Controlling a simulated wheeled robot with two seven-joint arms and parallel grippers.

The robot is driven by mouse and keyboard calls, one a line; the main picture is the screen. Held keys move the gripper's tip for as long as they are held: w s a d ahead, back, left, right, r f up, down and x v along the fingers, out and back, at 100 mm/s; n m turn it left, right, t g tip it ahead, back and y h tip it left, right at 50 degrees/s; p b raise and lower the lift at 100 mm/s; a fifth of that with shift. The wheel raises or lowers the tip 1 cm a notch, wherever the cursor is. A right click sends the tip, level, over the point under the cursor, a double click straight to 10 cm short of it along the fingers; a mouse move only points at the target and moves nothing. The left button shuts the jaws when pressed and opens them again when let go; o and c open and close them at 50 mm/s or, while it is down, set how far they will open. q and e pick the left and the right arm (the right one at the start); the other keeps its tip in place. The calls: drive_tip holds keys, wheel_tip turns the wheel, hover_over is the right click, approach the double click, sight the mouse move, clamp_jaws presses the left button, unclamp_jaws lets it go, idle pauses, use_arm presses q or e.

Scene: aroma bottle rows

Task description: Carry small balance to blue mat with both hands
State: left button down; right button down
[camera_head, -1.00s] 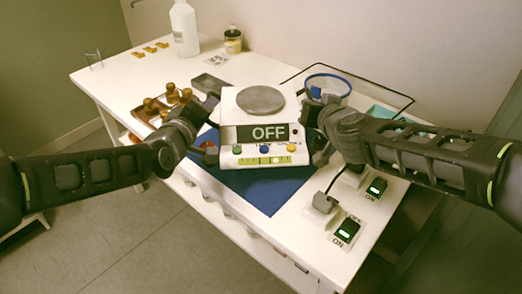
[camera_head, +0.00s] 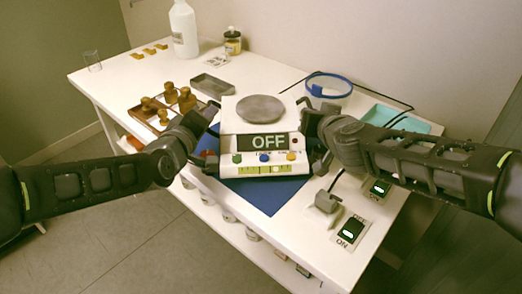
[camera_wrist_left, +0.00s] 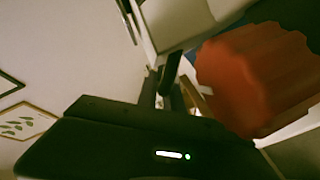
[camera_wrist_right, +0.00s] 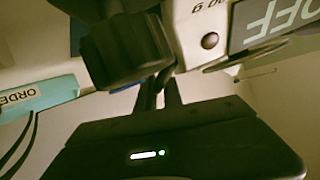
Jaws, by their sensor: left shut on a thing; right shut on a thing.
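The small balance (camera_head: 262,160) is white with a round grey pan and a display reading OFF. It is between my two grippers and in front of the head camera, over the blue mat (camera_head: 262,196); whether it touches the mat cannot be told. My left gripper (camera_head: 213,130) is shut on its left side, and my right gripper (camera_head: 309,128) is shut on its right side. In the left wrist view a red ribbed thing (camera_wrist_left: 245,75) is close beside the fingers. In the right wrist view the balance's display edge (camera_wrist_right: 275,22) shows near the fingers.
Wooden knobbed pieces (camera_head: 170,95) and a grey tray (camera_head: 212,85) are to the left. A white bottle (camera_head: 184,28) and a jar (camera_head: 232,41) stand at the back. A blue-rimmed bowl (camera_head: 328,86) and a teal tray (camera_head: 395,120) are right.

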use_arm(q)
drive_tip(key=shift+f+b, duration=0.55)
drive_tip(key=shift+f, duration=0.15)
use_arm(e)
drive_tip(key=shift+f, duration=0.7)
use_arm(q)
drive_tip(key=c, duration=1.5)
unclamp_jaws()
use_arm(e)
drive_tip(key=c, duration=1.5)
unclamp_jaws()
drive_tip(key=shift+r, duration=0.1)
